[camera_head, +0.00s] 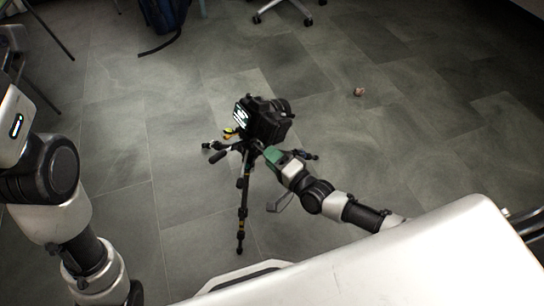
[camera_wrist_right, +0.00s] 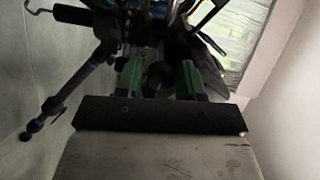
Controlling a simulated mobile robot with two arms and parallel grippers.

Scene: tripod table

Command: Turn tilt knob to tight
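A black camera (camera_head: 264,120) with a lit screen stands on a black tripod (camera_head: 243,195) on the floor. My right gripper (camera_head: 272,154) reaches in from the lower right to the tripod head, just under the camera. In the right wrist view its two green fingers (camera_wrist_right: 160,78) stand apart, on either side of a dark round part (camera_wrist_right: 156,74), which looks like a knob. I cannot tell whether the fingers touch it, nor how the knob is turned. My left arm shows at the left edge, but its gripper is out of view.
The tripod handle (camera_head: 218,155) sticks out to the left, and a leg also shows in the right wrist view (camera_wrist_right: 62,95). A wheeled chair base (camera_head: 290,10) and a dark blue bag (camera_head: 163,14) are at the back. The grey floor around the tripod is mostly clear.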

